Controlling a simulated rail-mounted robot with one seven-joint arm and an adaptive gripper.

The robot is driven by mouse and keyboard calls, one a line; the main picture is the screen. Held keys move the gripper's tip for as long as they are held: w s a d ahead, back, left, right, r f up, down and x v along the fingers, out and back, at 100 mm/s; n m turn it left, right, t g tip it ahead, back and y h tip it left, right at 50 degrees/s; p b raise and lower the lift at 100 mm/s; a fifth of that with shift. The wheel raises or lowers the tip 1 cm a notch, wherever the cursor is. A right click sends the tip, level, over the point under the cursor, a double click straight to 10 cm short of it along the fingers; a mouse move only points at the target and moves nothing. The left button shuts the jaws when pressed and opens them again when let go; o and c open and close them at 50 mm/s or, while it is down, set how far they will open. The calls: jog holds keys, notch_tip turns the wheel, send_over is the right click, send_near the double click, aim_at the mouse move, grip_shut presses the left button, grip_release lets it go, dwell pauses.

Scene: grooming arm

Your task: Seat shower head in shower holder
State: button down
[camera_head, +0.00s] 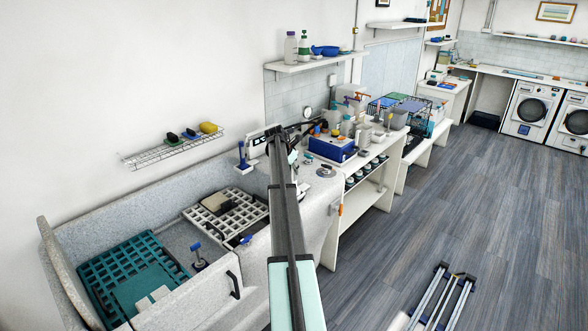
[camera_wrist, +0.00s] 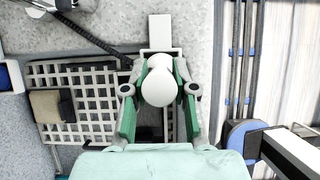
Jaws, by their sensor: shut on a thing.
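In the wrist view my gripper (camera_wrist: 159,98) has its green-padded fingers on both sides of a rounded white object (camera_wrist: 163,82), which looks like the shower head. The gripper is shut on it. A flat white rectangular piece (camera_wrist: 160,30) shows just beyond it; I cannot tell whether it belongs to the shower head or is separate. In the head view my arm hides most of the gripper and the shower head. A blue upright fitting (camera_head: 242,155) on a white base stands by the wall left of my arm; I cannot tell if it is the shower holder.
The grey tub (camera_head: 150,236) holds a white grid (camera_head: 240,212) and a teal grid (camera_head: 92,262). A dark hose (camera_wrist: 102,38) crosses beside the gripper. A wire shelf (camera_head: 160,153) is on the wall. A crowded bench stands at right; the floor (camera_head: 480,190) there is mostly open.

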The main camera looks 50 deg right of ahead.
jog(key=shift+f, duration=0.7)
jog(key=c, duration=0.8)
grip_release()
jog(key=shift+c, duration=0.2)
jog(key=v, duration=1.2)
